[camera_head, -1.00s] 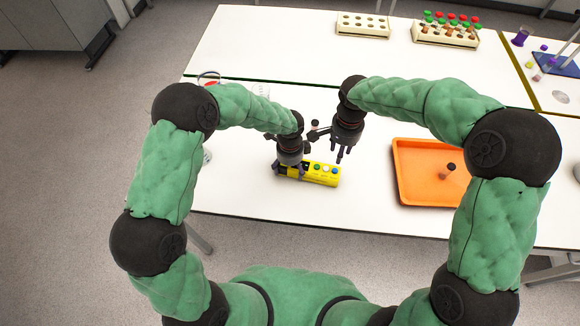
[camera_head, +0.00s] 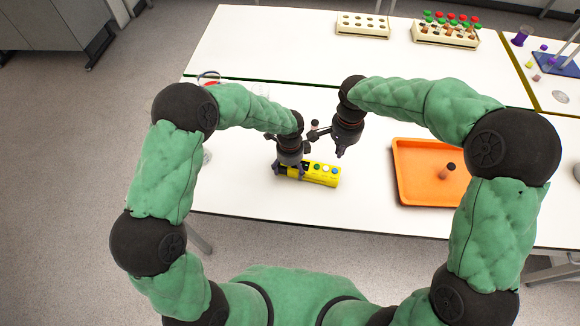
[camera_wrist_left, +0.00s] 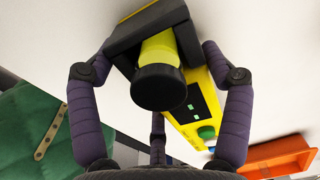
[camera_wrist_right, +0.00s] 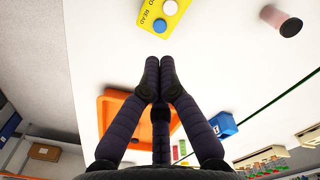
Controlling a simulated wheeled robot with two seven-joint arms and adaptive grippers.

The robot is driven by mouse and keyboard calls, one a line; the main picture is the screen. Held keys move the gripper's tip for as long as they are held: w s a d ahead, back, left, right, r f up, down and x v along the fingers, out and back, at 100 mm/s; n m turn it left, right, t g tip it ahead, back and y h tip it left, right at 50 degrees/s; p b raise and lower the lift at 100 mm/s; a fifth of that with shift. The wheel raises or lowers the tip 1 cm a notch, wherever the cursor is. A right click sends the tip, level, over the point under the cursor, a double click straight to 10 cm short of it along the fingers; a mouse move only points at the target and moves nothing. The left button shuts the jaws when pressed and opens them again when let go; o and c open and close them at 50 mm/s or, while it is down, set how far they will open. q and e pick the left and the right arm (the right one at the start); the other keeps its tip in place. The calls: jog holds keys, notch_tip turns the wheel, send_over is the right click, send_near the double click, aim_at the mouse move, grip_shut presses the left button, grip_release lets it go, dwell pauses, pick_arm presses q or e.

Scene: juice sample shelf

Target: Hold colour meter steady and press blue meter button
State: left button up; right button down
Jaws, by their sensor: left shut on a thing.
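The yellow colour meter (camera_head: 325,180) lies on the white table. My left gripper (camera_head: 289,171) is shut on its left part. The left wrist view shows the fingers on both sides of a black-capped piece (camera_wrist_left: 158,88) standing at that end, with a lit display and a green button (camera_wrist_left: 206,132) beyond. The blue meter button (camera_wrist_right: 160,25) shows near the meter's end in the right wrist view, beside a paler button (camera_wrist_right: 170,7). My right gripper (camera_wrist_right: 160,78) has its fingers together, empty. It is above the table, just beyond the meter's right end, apart from the button.
An orange tray (camera_head: 402,181) stands to the right, with a dark-capped vial (camera_head: 448,171) in it. Another vial (camera_wrist_right: 290,25) stands on the table behind the meter. Racks (camera_head: 363,28) stand at the back. Table around the meter's front is clear.

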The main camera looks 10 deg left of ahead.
aim_at(337, 172)
dwell(0.6)
jog(key=shift+s+d+f+n+t+y, duration=0.1)
jog(key=shift+f+n+t+y, duration=0.85)
jog(key=shift+f+t, duration=0.35)
jog(key=shift+s+d+f+n+t+y, duration=0.1)
jog(key=shift+d+f+n+t+y, duration=0.05)
jog(key=shift+f+n+t+y, duration=0.95)
jog(key=shift+s+d+f+n+t+y, duration=0.1)
jog(key=shift+f+n+t+y, duration=0.6)
jog(key=shift+f+t, duration=0.8)
jog(key=shift+f, duration=0.3)
